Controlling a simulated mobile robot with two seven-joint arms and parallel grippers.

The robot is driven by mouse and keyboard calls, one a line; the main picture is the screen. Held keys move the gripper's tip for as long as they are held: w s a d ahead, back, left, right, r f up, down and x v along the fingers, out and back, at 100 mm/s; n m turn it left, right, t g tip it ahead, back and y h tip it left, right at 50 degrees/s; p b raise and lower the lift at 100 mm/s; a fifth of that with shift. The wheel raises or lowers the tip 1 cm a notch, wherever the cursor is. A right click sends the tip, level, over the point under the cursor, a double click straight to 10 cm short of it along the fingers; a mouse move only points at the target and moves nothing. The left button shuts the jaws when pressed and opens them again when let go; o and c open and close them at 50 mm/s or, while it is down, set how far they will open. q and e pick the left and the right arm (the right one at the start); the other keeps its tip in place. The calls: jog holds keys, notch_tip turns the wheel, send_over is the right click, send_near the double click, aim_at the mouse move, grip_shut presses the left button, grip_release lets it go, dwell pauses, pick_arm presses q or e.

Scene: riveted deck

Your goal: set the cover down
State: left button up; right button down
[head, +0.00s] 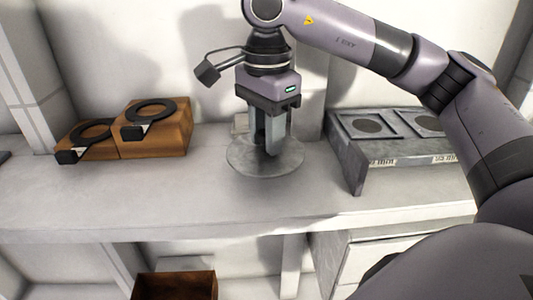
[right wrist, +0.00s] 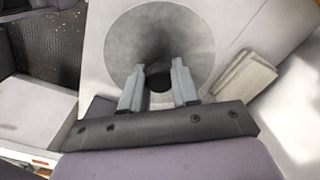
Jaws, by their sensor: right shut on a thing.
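The cover (head: 240,160) is a flat round grey disc that looks partly see-through, in the middle of the head view over the pale shelf. In the right wrist view the cover (right wrist: 125,45) is a grey circle with a dark knob (right wrist: 158,80) at its middle. My right gripper (head: 270,148) points straight down at the cover's centre. In the right wrist view its two fingers (right wrist: 160,74) stand on either side of the knob, shut on it. The disc looks level and is very near the shelf top; I cannot tell whether it touches. My left gripper is not in view.
Two wooden blocks (head: 170,140) with black rings stand at the left. A grey metal stand (head: 358,170) with dark round spots on top is at the right. A small pale folded item (right wrist: 243,75) lies near the cover. An open brown box (head: 175,287) is below the shelf (head: 220,205).

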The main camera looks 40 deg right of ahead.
jog(key=shift+f, duration=1.95)
jog(key=shift+f, duration=0.1)
jog(key=shift+f, duration=0.15)
jog(key=c, duration=0.8)
grip_release()
jog(key=shift+r, duration=0.2)
jog(key=shift+r, duration=0.2)
notch_tip(320, 180, up, 12)
jog(key=shift+f+p, duration=0.15)
jog(key=shift+p, duration=0.6)
